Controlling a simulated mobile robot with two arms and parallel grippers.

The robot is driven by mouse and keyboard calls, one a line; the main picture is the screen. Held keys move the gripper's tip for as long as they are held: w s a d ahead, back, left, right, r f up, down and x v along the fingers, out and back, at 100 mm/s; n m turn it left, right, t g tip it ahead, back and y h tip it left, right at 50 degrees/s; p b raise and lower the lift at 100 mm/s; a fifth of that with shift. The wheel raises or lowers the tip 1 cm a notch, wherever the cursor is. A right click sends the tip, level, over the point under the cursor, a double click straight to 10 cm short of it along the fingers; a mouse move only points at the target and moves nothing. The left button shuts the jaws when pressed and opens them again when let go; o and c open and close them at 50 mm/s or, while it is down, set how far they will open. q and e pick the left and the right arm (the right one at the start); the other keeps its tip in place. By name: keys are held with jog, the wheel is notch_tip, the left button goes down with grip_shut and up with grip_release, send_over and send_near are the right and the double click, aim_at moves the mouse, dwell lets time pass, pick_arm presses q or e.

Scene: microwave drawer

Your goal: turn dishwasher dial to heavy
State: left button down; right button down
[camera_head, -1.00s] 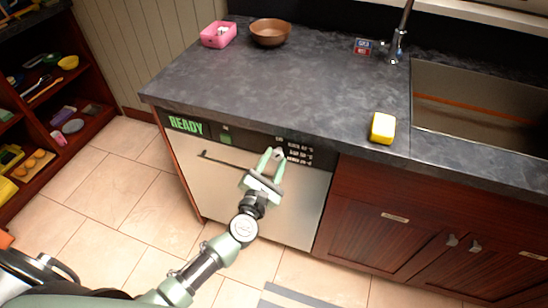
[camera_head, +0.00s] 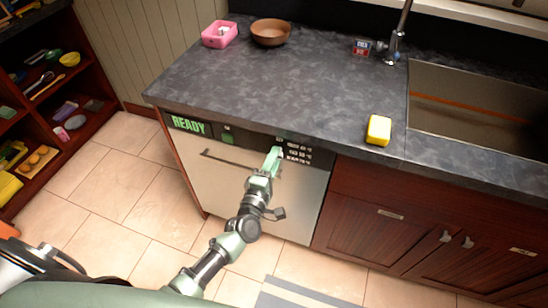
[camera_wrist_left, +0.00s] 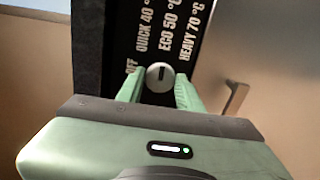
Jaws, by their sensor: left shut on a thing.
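The dishwasher (camera_head: 235,185) has a pale front and a black control strip reading READY at its left end. In the left wrist view the round silver dial (camera_wrist_left: 160,77) sits below white labels OFF, QUICK 40, ECO 50 and HEAVY 70. Its dark mark points roughly up, toward ECO 50. My left gripper (camera_head: 276,153) is at the right part of the strip, and its green fingers are shut on the dial, one on each side, in the wrist view (camera_wrist_left: 159,88). In the head view the fingers hide the dial. My right gripper is not in view.
The grey counter (camera_head: 290,85) overhangs the strip just above my gripper. A dishwasher handle bar (camera_head: 228,161) is left of my gripper. Dark wood cabinets (camera_head: 365,220) stand to the right.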

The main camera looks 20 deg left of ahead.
pick_arm(q)
jog(key=shift+m+p, duration=1.35)
jog(key=shift+m, duration=3.25)
jog(key=shift+f, duration=0.1)
jog(key=c, duration=0.9)
grip_release()
jog(key=shift+c, duration=0.2)
jog(key=shift+s, duration=0.1)
jog(key=s, duration=0.7)
jog(key=shift+s+b, duration=0.3)
jog(key=shift+s, duration=0.05)
jog(key=shift+a, duration=0.1)
